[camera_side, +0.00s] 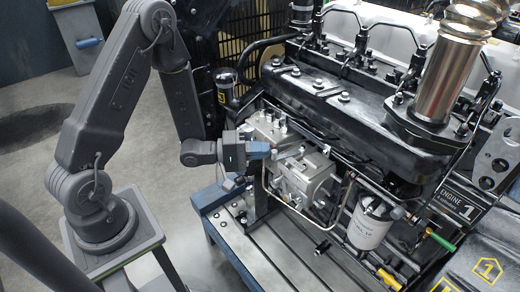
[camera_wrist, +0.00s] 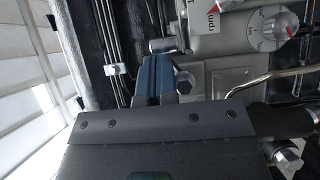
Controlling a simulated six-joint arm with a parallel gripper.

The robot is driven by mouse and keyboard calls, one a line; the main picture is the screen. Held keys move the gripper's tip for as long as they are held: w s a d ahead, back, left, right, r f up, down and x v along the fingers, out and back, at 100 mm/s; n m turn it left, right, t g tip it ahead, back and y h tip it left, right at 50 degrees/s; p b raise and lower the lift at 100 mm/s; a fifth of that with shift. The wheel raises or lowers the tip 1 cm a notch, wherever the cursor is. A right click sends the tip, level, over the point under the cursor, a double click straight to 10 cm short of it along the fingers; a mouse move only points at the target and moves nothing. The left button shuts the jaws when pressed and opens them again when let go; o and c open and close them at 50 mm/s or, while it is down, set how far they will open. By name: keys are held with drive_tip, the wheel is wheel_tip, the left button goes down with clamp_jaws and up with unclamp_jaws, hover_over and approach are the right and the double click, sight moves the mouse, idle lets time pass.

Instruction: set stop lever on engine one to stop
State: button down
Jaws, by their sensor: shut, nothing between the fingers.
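Engine one is the black engine (camera_side: 350,105) with a plate reading "ENGINE 1" (camera_side: 462,205). A silver pump housing (camera_side: 308,180) is on its near side. My gripper (camera_side: 268,149) is at the left of this housing, its blue fingers pointing at it. In the wrist view the fingers (camera_wrist: 157,62) are together and empty. A short grey metal lever or pin (camera_wrist: 164,45) lies just past the fingertips; I cannot tell if they touch it or whether it is the stop lever. A hex bolt (camera_wrist: 184,81) is right of the fingers. No stop marking is readable.
A white filter (camera_side: 367,224) and a green handle (camera_side: 440,240) are right of the pump. The blue bench frame (camera_side: 222,245) is below.

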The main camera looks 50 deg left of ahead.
drive_tip(key=shift+s+d, duration=0.3)
drive_tip(key=shift+d, duration=4.15)
drive_tip(key=shift+w+d, duration=0.1)
wheel_tip(320, 180, up, 7)
drive_tip(key=s+a, duration=0.2)
drive_tip(key=shift+s, duration=0.35)
